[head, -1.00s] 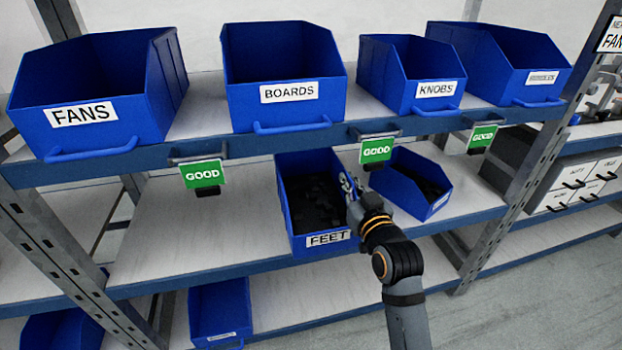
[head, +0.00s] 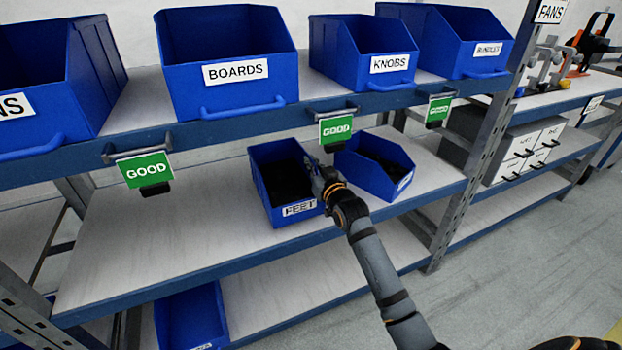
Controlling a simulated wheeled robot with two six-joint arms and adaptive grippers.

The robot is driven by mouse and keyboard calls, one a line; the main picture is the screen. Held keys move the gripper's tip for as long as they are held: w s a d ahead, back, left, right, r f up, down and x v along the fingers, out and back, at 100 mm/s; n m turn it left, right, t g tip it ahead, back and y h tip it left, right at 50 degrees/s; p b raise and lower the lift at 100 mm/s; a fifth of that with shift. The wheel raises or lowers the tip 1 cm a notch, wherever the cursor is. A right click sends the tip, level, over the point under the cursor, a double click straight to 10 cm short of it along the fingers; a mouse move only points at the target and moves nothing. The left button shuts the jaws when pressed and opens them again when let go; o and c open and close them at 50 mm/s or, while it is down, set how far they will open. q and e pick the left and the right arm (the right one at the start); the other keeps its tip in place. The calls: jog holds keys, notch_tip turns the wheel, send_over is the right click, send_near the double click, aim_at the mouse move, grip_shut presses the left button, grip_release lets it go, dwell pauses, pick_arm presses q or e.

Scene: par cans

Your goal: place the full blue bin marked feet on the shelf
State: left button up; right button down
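The blue bin marked FEET (head: 263,190) stands upright on the middle shelf (head: 150,245), close behind its front edge. Its label faces me, and dark pieces (head: 288,182) fill the inside. My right gripper (head: 318,176) is at the bin's right wall, near the rim. The fingers are small and partly hidden against the wall, so I cannot tell whether they close on it. My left gripper is out of view.
Another blue bin (head: 372,178) with dark contents sits tilted in direction just right of FEET. BOARDS (head: 235,95) and KNOBS (head: 385,85) bins stand on the shelf above, with green GOOD tags (head: 337,129) hanging below. The middle shelf is clear left of FEET.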

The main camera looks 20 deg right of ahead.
pick_arm(q)
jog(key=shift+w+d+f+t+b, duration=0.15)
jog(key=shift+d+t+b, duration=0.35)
jog(key=shift+b, duration=0.25)
pick_arm(e)
jog(key=shift+w+d+f, duration=0.1)
jog(key=shift+w+f, duration=0.1)
jog(key=shift+f, duration=0.7)
jog(key=shift+w+d+f, duration=0.1)
jog(key=shift+w+f, duration=0.05)
jog(key=shift+f, duration=0.9)
jog(key=c, duration=1.5)
grip_release()
jog(key=shift+f, duration=0.1)
